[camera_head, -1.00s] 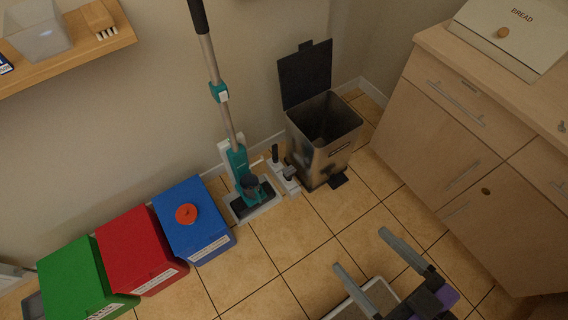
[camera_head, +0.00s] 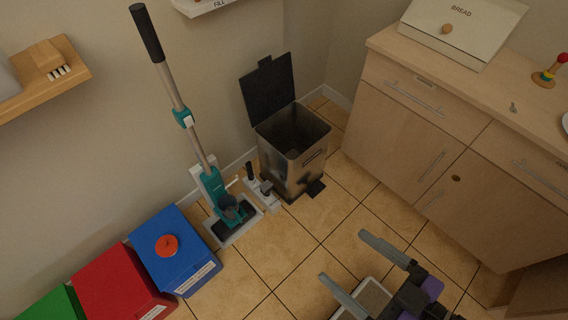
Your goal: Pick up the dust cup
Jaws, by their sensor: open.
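A teal and grey upright stick vacuum (camera_head: 215,188) stands on a pale floor tray against the wall, its long handle leaning up to the left. A dark, rounded cup (camera_head: 229,204) sits low on the front of its body; it looks like the dust cup, though it is small and dim here. My gripper (camera_head: 343,257) is open and empty at the lower right, its two grey fingers pointing up and left. It is well apart from the vacuum, with tiled floor between them in the picture.
An open-lidded bin (camera_head: 292,165) stands right of the vacuum, with a small pale stand (camera_head: 262,191) between them. Blue (camera_head: 176,250) and red (camera_head: 122,287) boxes are at left. Wooden cabinets (camera_head: 420,130) line the right. A shallow tray (camera_head: 372,297) lies under my gripper. Middle floor is clear.

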